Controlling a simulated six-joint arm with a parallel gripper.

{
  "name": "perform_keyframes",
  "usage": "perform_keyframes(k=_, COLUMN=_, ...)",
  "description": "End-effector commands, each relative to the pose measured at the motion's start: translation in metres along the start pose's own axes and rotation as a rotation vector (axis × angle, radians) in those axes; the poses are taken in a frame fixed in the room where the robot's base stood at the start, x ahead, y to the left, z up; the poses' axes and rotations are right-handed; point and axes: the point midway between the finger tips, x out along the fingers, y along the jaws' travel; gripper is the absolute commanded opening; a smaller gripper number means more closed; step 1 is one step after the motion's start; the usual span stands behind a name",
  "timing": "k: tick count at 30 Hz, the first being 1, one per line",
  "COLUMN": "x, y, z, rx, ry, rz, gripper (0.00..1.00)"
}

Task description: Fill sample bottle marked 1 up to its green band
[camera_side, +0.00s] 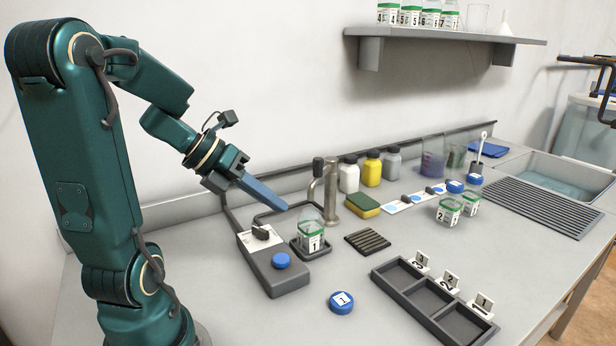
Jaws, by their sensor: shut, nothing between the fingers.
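Sample bottle 1 (313,243), clear with a green band near its shoulder, stands upright and uncapped on a small dark tray (322,253) under the metal tap (331,190). Its liquid level is too small to tell. A grey control box (290,283) left of it has a dark lever (263,233) on a white plate and a blue knob (281,261). My gripper (284,206) is shut and empty, with its long blue-grey fingers pointing down to the right, above and behind the box, left of the tap. A blue cap marked 1 (342,301) lies on the bench in front.
A dark rack (411,292) with three empty compartments and number tags stands front right. Bottle 2 (448,211) and another bottle (470,204) stand behind it. A sponge (361,206), three small bottles and a sink (560,177) lie further back. A slotted drain (367,241) is beside bottle 1.

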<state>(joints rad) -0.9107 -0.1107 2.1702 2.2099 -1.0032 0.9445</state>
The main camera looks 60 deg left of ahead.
Motion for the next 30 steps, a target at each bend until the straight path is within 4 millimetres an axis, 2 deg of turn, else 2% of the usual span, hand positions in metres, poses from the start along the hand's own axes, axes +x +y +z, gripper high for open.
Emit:
perform_keyframes(k=5, x=0.010, y=0.007, z=-0.007, rx=-0.006, ry=0.003, rz=-0.003, gripper=0.00)
perform_keyframes(k=18, x=0.050, y=0.036, z=-0.037, rx=-0.008, ry=0.003, rz=-0.002, gripper=0.00)
perform_keyframes(k=30, x=0.060, y=0.044, z=-0.044, rx=-0.001, ry=0.000, rz=0.001, gripper=0.00)
